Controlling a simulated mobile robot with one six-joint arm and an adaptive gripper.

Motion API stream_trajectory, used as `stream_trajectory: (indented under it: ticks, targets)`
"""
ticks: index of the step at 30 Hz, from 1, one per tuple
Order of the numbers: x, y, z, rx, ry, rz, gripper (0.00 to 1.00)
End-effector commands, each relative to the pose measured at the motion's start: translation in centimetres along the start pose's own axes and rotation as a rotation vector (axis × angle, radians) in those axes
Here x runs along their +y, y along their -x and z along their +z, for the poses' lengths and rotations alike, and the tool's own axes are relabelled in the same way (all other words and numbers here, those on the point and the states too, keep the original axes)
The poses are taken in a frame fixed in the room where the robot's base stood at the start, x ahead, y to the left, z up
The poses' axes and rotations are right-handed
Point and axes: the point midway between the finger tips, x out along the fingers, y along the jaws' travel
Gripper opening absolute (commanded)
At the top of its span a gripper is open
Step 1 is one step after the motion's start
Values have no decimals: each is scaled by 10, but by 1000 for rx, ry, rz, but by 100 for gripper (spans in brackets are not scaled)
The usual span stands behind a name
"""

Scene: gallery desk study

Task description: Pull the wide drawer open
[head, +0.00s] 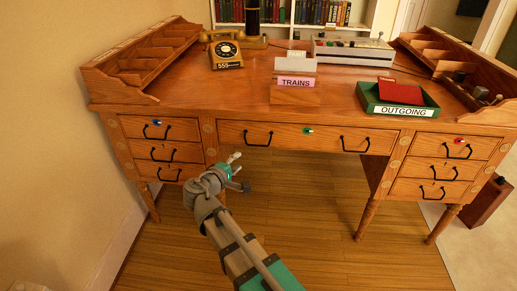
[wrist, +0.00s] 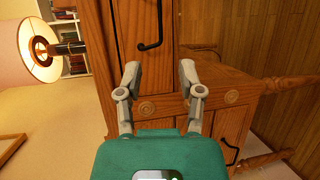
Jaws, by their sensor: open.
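The wide drawer (head: 283,135) is the long middle drawer of the wooden desk and looks shut. It has a black left handle (head: 245,137), a black right handle (head: 355,145) and a green lock (head: 308,130) between them. My gripper (head: 238,170) is open and empty, in front of the desk, below the left handle in the head view. In the wrist view, which is turned sideways, the wide drawer (wrist: 130,12) and its left handle (wrist: 153,32) show beyond my open gripper (wrist: 160,68), apart from the fingertips.
Left side drawers (head: 160,152) and right side drawers (head: 438,168) flank the knee space. On the desk top are a telephone (head: 226,53), a "TRAINS" sign (head: 296,81), a switch panel (head: 352,50) and a green "OUTGOING" tray (head: 403,110). The wooden floor (head: 330,245) in front is clear.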

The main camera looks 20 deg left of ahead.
Motion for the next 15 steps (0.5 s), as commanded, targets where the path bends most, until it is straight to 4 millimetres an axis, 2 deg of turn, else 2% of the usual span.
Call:
stream_trajectory:
  ticks: [8,15]
  targets:
    - [0,-2,0,-1,-1,-1,49]
    - [0,-15,0,-3,-2,-2,49]
